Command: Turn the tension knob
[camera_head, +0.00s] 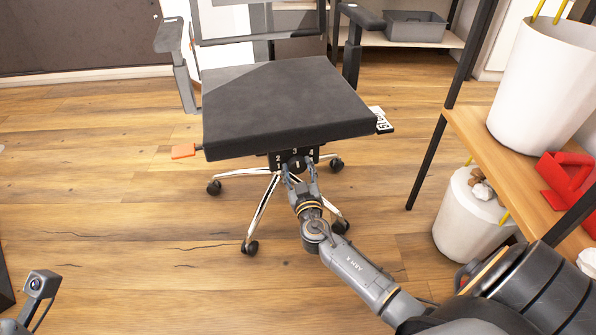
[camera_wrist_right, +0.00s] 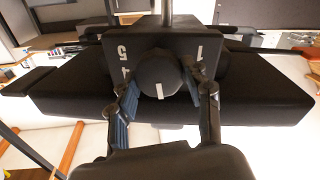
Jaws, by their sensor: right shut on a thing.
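The office chair (camera_head: 285,105) has a black seat and faces me. Its tension knob (camera_wrist_right: 158,75) is a round black knob with a white mark, on a black plate (camera_wrist_right: 110,58) with white numbers, under the front edge of the seat. In the head view the knob (camera_head: 297,165) is small and partly covered by the gripper. My right gripper (camera_wrist_right: 160,98) has its two fingers on either side of the knob and is shut on it. My left gripper is not in view; part of my left arm shows at the lower left corner.
An orange paddle (camera_head: 183,151) sticks out at the seat's left, and a black and white tag (camera_head: 381,121) at its right. The chair's wheeled base stands below. A wooden shelf (camera_head: 470,125) with white bins is at right. The floor at left is clear.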

